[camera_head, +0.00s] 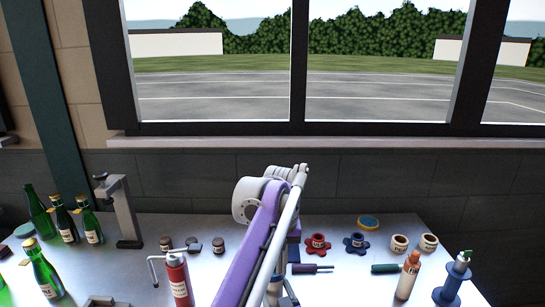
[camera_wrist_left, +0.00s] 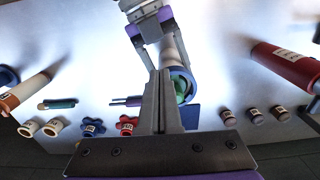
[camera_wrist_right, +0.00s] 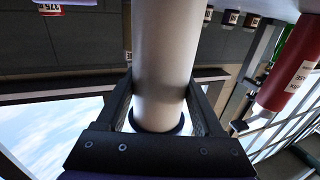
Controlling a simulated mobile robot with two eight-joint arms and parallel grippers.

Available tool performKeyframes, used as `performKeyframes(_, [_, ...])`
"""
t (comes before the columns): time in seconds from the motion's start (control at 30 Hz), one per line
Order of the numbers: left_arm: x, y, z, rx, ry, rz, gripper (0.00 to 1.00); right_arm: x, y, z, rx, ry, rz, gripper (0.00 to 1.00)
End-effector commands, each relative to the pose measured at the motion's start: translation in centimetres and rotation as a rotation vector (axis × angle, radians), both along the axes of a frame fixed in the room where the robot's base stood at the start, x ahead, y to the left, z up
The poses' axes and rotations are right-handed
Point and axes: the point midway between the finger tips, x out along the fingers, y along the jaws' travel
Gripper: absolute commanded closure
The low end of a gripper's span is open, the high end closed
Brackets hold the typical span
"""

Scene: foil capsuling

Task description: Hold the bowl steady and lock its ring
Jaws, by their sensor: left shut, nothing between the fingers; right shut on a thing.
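The bowl is a pale cylinder (camera_wrist_left: 173,50) with a blue ring (camera_wrist_left: 184,75) around its end in the left wrist view; something green shows inside that end. My right gripper (camera_wrist_right: 160,98) is shut around the cylinder, which fills the middle of the right wrist view (camera_wrist_right: 162,55). A dark band (camera_wrist_right: 155,124) shows at its lower end there. My left gripper (camera_wrist_left: 162,82) is shut and empty, its fingers right beside the blue ring; I cannot tell whether they touch it. In the head view my arm hides the bowl and most of both grippers.
A red cylinder (camera_head: 178,281) stands left of my arm, green bottles (camera_head: 45,272) farther left. A clamp stand (camera_head: 122,210), red knob (camera_head: 318,243), blue knob (camera_head: 356,243), jars (camera_head: 399,243), orange bottle (camera_head: 408,277) and blue spool (camera_head: 452,284) also stand on the table.

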Motion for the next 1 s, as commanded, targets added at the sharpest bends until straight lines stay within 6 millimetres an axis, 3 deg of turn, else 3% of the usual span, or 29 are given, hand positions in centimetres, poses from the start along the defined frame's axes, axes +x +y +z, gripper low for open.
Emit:
performKeyframes(0.33, [0.0, 0.0, -3.2, 0.0, 0.0, 0.0, 1.0, 0.0, 0.0, 0.0, 0.0, 0.0, 0.0, 1.0])
performKeyframes(1.0, [0.2, 0.1, -3.5, 0.0, 0.0, 0.0, 1.0, 0.0, 0.0, 0.0, 0.0, 0.0, 0.0, 1.0])
